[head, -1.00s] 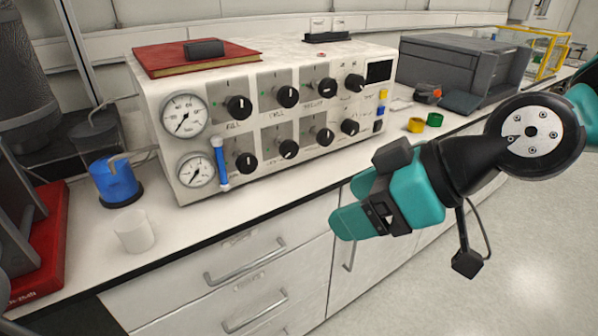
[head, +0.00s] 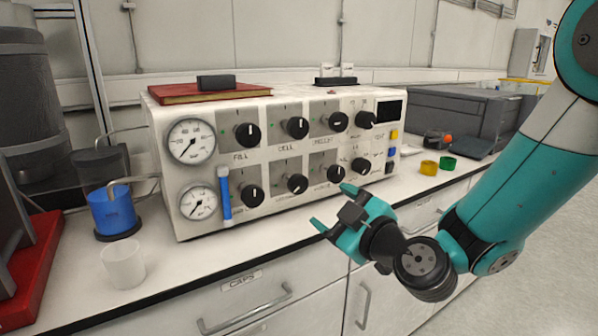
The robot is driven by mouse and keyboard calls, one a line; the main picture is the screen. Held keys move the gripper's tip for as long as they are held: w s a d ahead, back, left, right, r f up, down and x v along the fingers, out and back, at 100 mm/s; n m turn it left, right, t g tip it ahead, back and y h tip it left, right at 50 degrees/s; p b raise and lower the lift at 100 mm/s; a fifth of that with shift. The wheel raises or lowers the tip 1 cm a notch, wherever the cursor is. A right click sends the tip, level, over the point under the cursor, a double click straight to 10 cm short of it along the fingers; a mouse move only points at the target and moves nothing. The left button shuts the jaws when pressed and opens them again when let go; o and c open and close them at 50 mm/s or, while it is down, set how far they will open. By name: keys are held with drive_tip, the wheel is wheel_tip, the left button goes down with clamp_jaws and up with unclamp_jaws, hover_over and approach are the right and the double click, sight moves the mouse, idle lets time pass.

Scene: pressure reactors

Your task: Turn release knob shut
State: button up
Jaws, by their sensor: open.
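The white control panel (head: 272,160) stands on the bench with two rows of black knobs. The top row holds the FILL knob (head: 247,134), the CELL knob (head: 297,127), a third knob (head: 337,122) with a blurred label, and a fourth knob (head: 366,120). The bottom row has a left knob (head: 252,196), a second knob (head: 297,184), a third knob (head: 334,174) and a right knob (head: 361,166). I cannot tell which is the release knob. My gripper (head: 334,208) is open and empty, in front of the panel's lower right, apparently touching no knob.
A white cup (head: 123,264) and a blue container (head: 112,210) stand left on the bench. Yellow (head: 429,168) and green (head: 448,163) rings lie right. A red book (head: 211,94) lies on the panel.

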sight(300, 186)
drive_tip(key=p+x, duration=1)
drive_tip(key=shift+w+a+r, duration=0.2)
drive_tip(key=shift+w+a, duration=0.05)
drive_tip(key=shift+a, duration=0.05)
drive_tip(key=shift+w+a+f+p, duration=0.2)
drive_tip(key=shift+w+a+p, duration=0.05)
drive_tip(key=shift+w+p, duration=0.25)
drive_tip(key=c, duration=0.9)
drive_tip(key=shift+c, duration=0.2)
